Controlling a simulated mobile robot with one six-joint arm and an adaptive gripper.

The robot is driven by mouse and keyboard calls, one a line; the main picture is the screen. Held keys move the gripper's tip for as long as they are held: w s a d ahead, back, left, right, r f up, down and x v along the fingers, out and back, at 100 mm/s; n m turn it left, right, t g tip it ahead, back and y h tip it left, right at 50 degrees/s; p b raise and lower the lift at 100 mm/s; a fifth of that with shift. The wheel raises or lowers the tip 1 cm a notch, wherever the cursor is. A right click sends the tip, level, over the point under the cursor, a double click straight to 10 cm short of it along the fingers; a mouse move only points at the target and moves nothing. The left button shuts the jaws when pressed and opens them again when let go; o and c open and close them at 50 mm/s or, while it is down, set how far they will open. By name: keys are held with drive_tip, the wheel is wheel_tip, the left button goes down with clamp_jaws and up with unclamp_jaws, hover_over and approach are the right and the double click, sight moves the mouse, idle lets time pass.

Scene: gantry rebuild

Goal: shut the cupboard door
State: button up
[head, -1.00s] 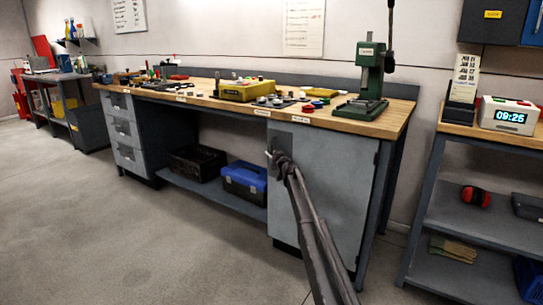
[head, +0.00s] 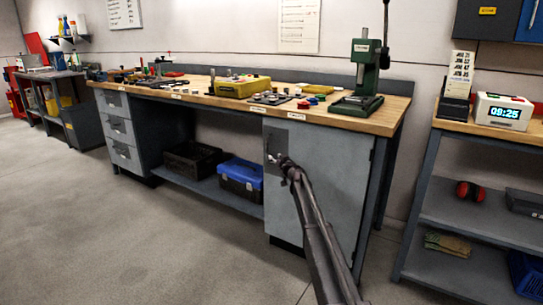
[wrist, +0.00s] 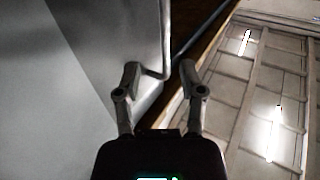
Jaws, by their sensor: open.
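The grey cupboard door (head: 335,185) is at the right end of the workbench, below the worktop. In the head view it looks flush or nearly so; I cannot tell whether a small gap remains. Its bar handle is near the door's left edge, partly hidden by my gripper (head: 279,159). In the wrist view, the thin bent handle (wrist: 165,45) lies near and between the tips of my open gripper (wrist: 158,75). The fingers are apart, and I cannot tell whether either touches the handle. The pale door face (wrist: 100,45) fills the left of that view.
A shelf unit (head: 470,208) stands at the right. The floor to the left is clear.

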drive_tip(key=v, duration=0.3)
drive_tip(key=shift+s+d, duration=0.1)
drive_tip(key=shift+s, duration=0.15)
drive_tip(key=s+d+f+g+p, duration=0.1)
drive_tip(key=s+f+g, duration=0.2)
drive_tip(key=s, duration=0.7)
drive_tip(key=s+d+f+n+g, duration=0.1)
drive_tip(key=s+f+g, duration=0.2)
drive_tip(key=s, duration=0.8)
drive_tip(key=s+d+f+g+p, duration=0.1)
drive_tip(key=s+f+g, duration=0.25)
drive_tip(key=s, duration=0.65)
drive_tip(key=s+d+f+m+g+h+p, duration=0.1)
drive_tip(key=s+d+f+m+g+h, duration=0.15)
drive_tip(key=s+d, duration=0.45)
drive_tip(key=s+d+f+m+g+h+p, duration=0.1)
drive_tip(key=s+d+m+g+h, duration=0.15)
drive_tip(key=s, duration=0.95)
drive_tip(key=s+d+f+m+g+h+p, duration=0.1)
drive_tip(key=s+d+h, duration=0.3)
drive_tip(key=s, duration=0.5)
wheel_tip(320, 180, up, 37)
drive_tip(key=p, duration=3.6)
drive_tip(key=shift+d+y+p, duration=0.3)
drive_tip(key=shift+d, duration=0.2)
drive_tip(key=shift+s, duration=0.1)
